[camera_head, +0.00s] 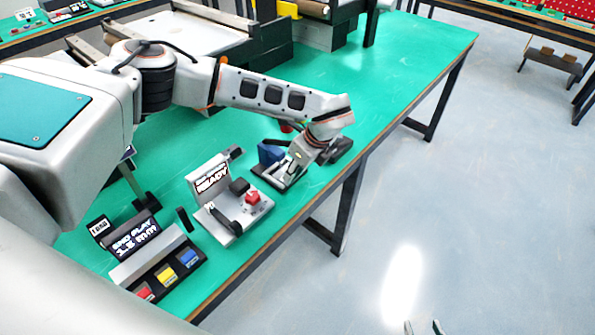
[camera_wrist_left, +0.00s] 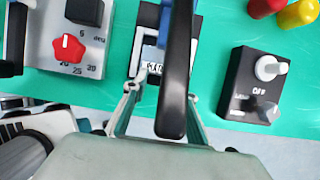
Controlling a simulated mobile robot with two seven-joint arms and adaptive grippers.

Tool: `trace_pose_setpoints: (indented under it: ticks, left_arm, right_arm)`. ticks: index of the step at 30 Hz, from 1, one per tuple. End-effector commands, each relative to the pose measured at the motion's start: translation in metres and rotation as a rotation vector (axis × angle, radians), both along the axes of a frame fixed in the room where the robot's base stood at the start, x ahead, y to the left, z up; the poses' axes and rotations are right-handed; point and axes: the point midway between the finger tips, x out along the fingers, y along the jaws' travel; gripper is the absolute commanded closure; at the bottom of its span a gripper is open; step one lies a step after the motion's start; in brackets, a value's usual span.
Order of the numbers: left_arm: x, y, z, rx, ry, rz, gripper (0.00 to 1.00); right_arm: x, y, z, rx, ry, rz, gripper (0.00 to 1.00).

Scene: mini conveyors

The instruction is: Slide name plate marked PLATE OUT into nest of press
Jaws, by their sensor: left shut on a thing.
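The press shows in the head view as a dark base with a blue block (camera_head: 270,153) near the table's front edge. In the left wrist view its dark frame (camera_wrist_left: 147,18) stands at the top centre, with a long black lever (camera_wrist_left: 172,110) across the middle. A small pale plate with dark lettering (camera_wrist_left: 153,67), which I cannot read fully, lies at the press front. My left gripper (camera_wrist_left: 148,82) is shut on this plate; the lever hides part of the right finger. My right gripper (camera_head: 424,328) shows only its tips, apart and empty, over the floor at the bottom edge.
A grey device with a READY display (camera_head: 211,177) and red knob stands left of the press. A black box marked OFF (camera_wrist_left: 252,88) stands right of it. A display stand (camera_head: 135,238) with coloured bins is further left. The table's right end (camera_head: 430,50) is clear.

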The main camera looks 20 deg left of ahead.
Motion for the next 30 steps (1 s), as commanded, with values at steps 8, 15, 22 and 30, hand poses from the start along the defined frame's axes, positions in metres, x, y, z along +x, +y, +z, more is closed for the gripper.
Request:
trace_pose_setpoints:
  ticks: [8, 15, 22, 30]
  left_arm:
    - [0.001, 0.001, 0.0, 0.001, -0.001, 0.001, 0.94]
    - [0.001, 0.001, 0.0, 0.001, -0.001, 0.001, 0.53]
    - [0.0, 0.0, 0.003, 0.0, -0.002, 0.001, 0.53]
    - [-0.004, -0.016, 0.04, -0.001, -0.004, -0.003, 0.53]
  right_arm:
    - [-0.001, 0.0, -0.003, -0.001, 0.005, 0.0, 0.6]
    - [-0.001, 0.0, -0.003, -0.001, 0.005, 0.0, 0.6]
    - [-0.001, -0.001, -0.001, -0.002, 0.003, 0.0, 0.6]
    - [-0.001, 0.0, -0.001, -0.001, 0.002, 0.0, 0.6]
